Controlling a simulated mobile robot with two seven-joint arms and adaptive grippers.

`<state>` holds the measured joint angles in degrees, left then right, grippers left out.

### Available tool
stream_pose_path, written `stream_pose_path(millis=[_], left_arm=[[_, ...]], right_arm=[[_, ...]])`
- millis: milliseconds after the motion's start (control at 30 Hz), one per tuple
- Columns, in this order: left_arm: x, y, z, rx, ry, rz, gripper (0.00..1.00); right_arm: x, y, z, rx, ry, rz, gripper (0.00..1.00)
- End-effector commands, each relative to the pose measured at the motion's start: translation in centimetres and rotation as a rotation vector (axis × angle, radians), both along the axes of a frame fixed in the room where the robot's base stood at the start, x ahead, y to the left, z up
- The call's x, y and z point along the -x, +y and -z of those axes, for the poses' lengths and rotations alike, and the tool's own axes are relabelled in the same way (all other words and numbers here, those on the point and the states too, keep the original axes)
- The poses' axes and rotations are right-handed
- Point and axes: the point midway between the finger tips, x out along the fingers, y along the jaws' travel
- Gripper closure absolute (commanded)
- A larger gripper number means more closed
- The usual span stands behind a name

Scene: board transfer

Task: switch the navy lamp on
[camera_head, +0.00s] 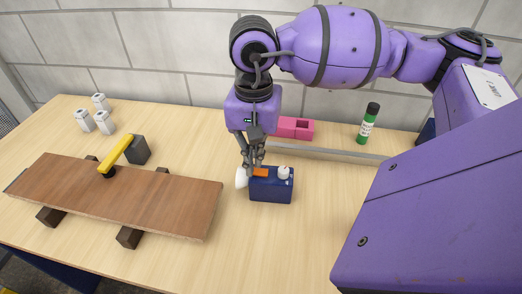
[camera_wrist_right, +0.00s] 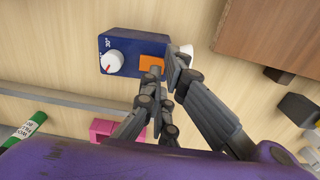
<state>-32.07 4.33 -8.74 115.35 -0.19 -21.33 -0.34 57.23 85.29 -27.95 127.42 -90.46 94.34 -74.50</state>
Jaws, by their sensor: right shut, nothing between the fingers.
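The navy lamp (camera_head: 271,189) is a dark blue box on the table, left of the picture's lower right arm link. It has a white lens (camera_head: 241,178) on its left end, an orange switch (camera_head: 261,172) and a white dial (camera_head: 284,172) on top. My right gripper (camera_head: 250,168) points down, shut and empty, with its fingertips at or just above the orange switch. In the wrist view the fingertips are beside the orange switch (camera_wrist_right: 151,63), covering part of it; contact is unclear. The dial (camera_wrist_right: 115,62) has a red mark. I cannot tell whether the lens is lit.
A brown board (camera_head: 120,192) rests on dark blocks at the left, with a yellow-handled tool (camera_head: 117,153) at its back edge. Several white pieces (camera_head: 103,121), a pink block (camera_head: 295,127), a green bottle (camera_head: 368,124) and a grey rail (camera_head: 320,151) are behind. The front middle is clear.

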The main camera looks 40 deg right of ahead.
Motion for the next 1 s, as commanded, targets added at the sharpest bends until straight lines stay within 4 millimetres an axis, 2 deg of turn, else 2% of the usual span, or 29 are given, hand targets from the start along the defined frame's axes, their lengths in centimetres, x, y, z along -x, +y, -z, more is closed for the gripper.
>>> stream_pose_path(millis=[1000], left_arm=[[0.41,-0.03,0.61,0.000,0.010,0.000,0.60]], right_arm=[[0.01,-0.01,0.63,0.000,0.001,0.000,1.00]])
